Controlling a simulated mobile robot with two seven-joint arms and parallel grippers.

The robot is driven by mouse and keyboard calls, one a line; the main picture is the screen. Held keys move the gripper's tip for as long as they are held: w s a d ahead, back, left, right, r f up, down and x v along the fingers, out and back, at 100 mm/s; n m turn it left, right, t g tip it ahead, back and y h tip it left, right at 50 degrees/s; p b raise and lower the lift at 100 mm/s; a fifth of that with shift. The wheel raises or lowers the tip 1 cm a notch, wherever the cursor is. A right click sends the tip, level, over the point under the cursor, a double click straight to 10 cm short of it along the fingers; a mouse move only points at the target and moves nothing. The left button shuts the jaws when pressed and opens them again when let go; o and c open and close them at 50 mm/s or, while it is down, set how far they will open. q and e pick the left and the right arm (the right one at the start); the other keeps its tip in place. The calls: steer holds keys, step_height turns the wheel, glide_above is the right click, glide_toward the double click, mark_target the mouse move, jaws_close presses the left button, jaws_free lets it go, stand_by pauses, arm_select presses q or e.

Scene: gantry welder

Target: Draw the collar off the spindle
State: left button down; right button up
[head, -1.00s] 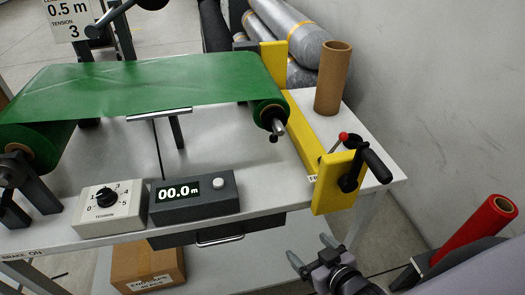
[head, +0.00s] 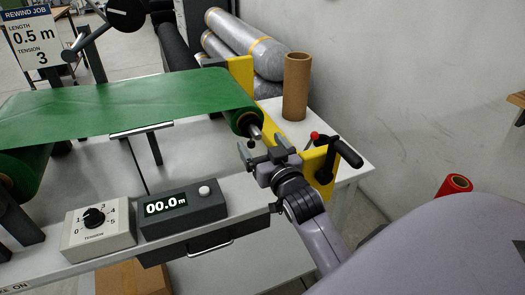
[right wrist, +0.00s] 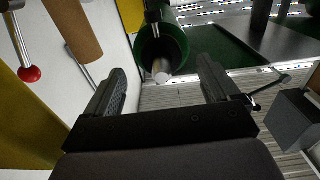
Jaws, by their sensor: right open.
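The spindle (head: 255,132) sticks out of the near end of the green roll (head: 239,117). Its pale round end also shows in the right wrist view (right wrist: 161,74), in front of the roll's hollow core. I cannot clearly tell the collar apart from the spindle; a small dark knob shows below the spindle in the head view. My right gripper (head: 261,147) is open and empty, just short of the spindle end. In the right wrist view its fingers (right wrist: 160,78) stand on either side of the spindle end, apart from it. My left gripper is out of view.
A yellow bracket (head: 318,162) with a black crank and red-knobbed lever (head: 315,135) stands close right of my right gripper. A cardboard tube (head: 296,88) stands behind. The length counter (head: 182,213) and tension box (head: 98,229) sit at the front left.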

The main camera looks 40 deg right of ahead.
mark_target(254, 135)
steer(key=shift+x, duration=2.65)
